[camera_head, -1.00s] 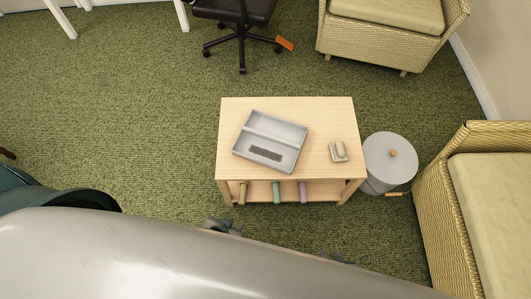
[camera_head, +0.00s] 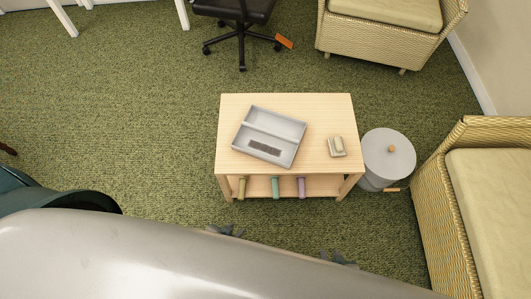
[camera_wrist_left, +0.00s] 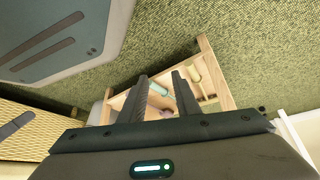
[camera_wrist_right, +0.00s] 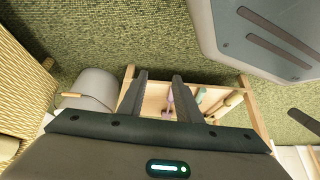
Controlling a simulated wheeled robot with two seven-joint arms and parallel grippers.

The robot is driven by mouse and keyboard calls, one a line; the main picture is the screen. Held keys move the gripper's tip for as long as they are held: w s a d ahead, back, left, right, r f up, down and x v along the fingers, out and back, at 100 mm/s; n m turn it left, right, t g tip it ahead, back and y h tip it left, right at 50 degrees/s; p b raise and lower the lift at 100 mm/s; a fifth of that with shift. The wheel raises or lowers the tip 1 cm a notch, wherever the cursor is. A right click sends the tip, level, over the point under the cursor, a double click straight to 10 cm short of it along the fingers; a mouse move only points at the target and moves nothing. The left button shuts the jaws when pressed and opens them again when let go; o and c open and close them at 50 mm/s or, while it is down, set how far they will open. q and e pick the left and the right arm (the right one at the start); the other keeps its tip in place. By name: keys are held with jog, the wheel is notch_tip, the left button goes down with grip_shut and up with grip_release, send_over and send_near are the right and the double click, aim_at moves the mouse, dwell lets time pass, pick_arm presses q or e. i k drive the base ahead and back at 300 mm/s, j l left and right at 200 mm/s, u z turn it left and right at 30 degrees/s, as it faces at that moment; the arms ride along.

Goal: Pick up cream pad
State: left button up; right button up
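A small cream block-like thing, which looks like the cream pad (camera_head: 338,143), lies on a small beige piece at the right of the light wooden table (camera_head: 315,112). It is too small to make out fully. My left gripper (camera_head: 226,231) is low in front of the table, partly hidden by my body; the left wrist view shows its fingers (camera_wrist_left: 160,85) apart and empty. My right gripper (camera_head: 341,259) is lower right, mostly hidden by my body; the right wrist view shows its fingers (camera_wrist_right: 160,85) apart and empty. Neither touches the table top.
A grey two-compartment tray (camera_head: 285,126) with a dark patterned piece in it lies on the table. A grey lidded bin (camera_head: 388,160) stands right of the table, beside a wicker seat (camera_head: 440,205). Green carpet is open at left.

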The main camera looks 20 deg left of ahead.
aim_at(337, 148)
jog(key=k+l, duration=0.4)
jog(key=k, duration=0.15)
jog(key=k+l, duration=0.4)
jog(key=k, duration=0.15)
